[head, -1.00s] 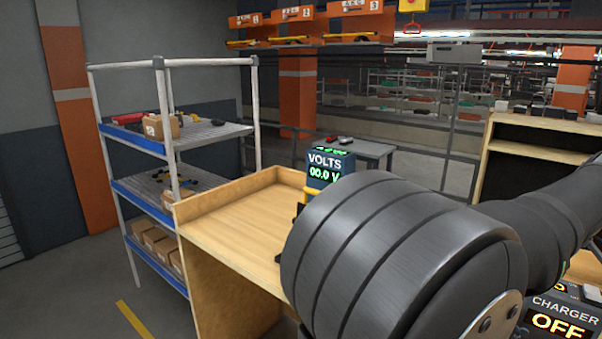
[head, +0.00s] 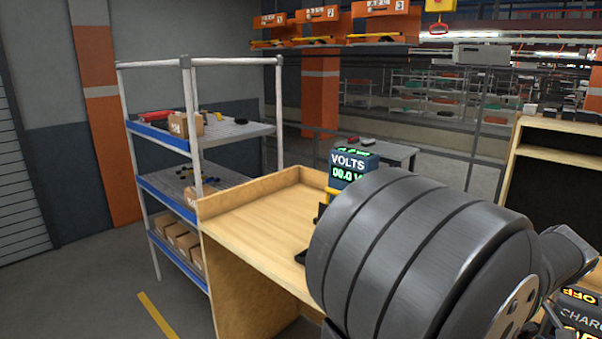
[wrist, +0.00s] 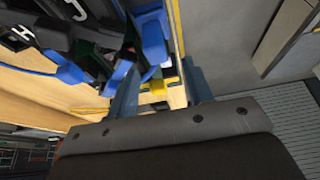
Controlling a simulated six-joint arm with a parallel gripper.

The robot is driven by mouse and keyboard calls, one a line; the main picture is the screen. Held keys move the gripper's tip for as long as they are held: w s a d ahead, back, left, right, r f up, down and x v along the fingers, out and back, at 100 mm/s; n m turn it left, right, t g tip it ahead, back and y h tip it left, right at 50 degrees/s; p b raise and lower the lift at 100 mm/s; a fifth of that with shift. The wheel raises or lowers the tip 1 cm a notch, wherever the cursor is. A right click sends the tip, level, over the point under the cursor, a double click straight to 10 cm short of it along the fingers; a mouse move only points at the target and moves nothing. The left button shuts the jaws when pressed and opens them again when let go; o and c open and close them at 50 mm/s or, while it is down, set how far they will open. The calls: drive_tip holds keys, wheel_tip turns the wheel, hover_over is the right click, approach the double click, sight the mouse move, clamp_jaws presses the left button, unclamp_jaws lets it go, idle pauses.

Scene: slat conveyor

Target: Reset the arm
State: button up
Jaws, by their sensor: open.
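My arm's large dark grey link (head: 420,255) fills the lower right of the head view and hides part of the wooden bench. My gripper cannot be made out in the head view. In the wrist view my gripper (wrist: 160,88) shows two blue-grey fingers spread apart with nothing held between them. Beyond the fingers are blue parts (wrist: 155,38) and a small yellow piece (wrist: 153,88); how far off they are I cannot tell. Black blocks marked with letters (wrist: 35,30) lie at the upper left of that view.
A wooden bench (head: 255,222) stands left of my arm, with a VOLTS meter (head: 352,168) showing green digits. A metal shelf rack (head: 155,184) with boxes is behind it at left. A charger display (head: 580,318) is partly hidden at lower right.

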wheel_tip(320, 180, up, 7)
drive_tip(key=shift+r, duration=0.15)
drive_tip(key=shift+o, duration=0.2)
drive_tip(key=o, duration=1.1)
drive_tip(key=shift+d, duration=0.1)
drive_tip(key=d+r+g+h, duration=0.1)
drive_tip(key=d+r+h, duration=0.1)
drive_tip(key=d+r, duration=0.5)
drive_tip(key=s+d+r+g+h, duration=0.1)
drive_tip(key=d+r+h, duration=0.15)
drive_tip(key=d, duration=0.85)
drive_tip(key=d+r+g+h, duration=0.1)
drive_tip(key=d+r+h, duration=0.1)
drive_tip(key=d+r, duration=0.5)
drive_tip(key=shift+y, duration=0.25)
drive_tip(key=x, duration=0.8)
drive_tip(key=d+x, duration=0.1)
drive_tip(key=x, duration=0.3)
drive_tip(key=shift+s+d, duration=0.1)
drive_tip(key=shift+s, duration=0.3)
drive_tip(key=v, duration=1)
drive_tip(key=shift+w, duration=0.25)
